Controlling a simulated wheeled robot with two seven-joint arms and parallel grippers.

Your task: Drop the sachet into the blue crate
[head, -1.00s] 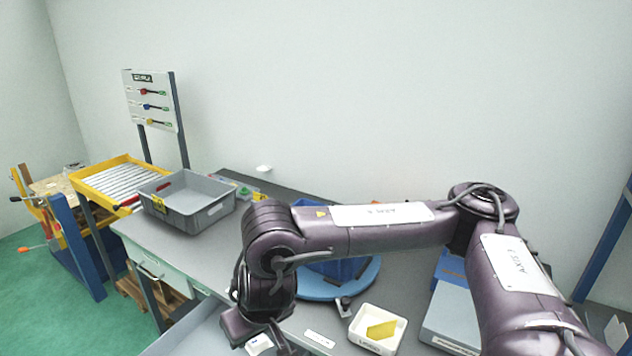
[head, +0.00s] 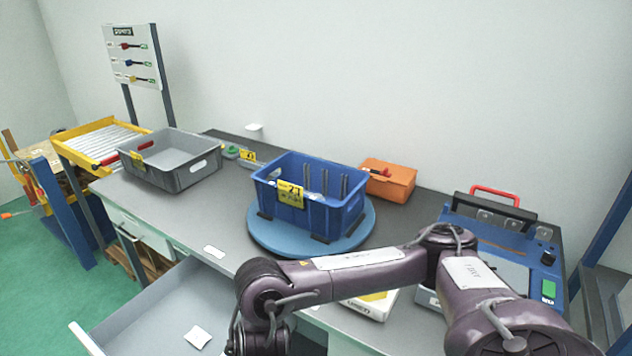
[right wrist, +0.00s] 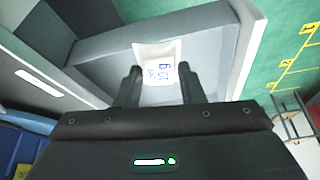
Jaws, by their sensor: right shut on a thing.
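In the right wrist view, the white sachet (right wrist: 158,68) with blue print is between the fingers of my right gripper (right wrist: 160,88), which is shut on it. Drawer walls show behind it. In the head view the right gripper is hidden below my arm. A flat white piece (head: 198,336) shows over the drawer there; I cannot tell whether it is the same sachet. The blue crate (head: 338,217), with a yellow label and grey upright dividers, stands on a round blue turntable (head: 262,234) on the bench. My left gripper is not in view.
The open grey drawer (head: 118,329) juts out below the bench (head: 205,220). A grey bin (head: 198,178) stands left of the crate and an orange box (head: 388,180) behind right. A blue device (head: 546,262) is at right. A white tray (head: 378,308) is partly behind my arm.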

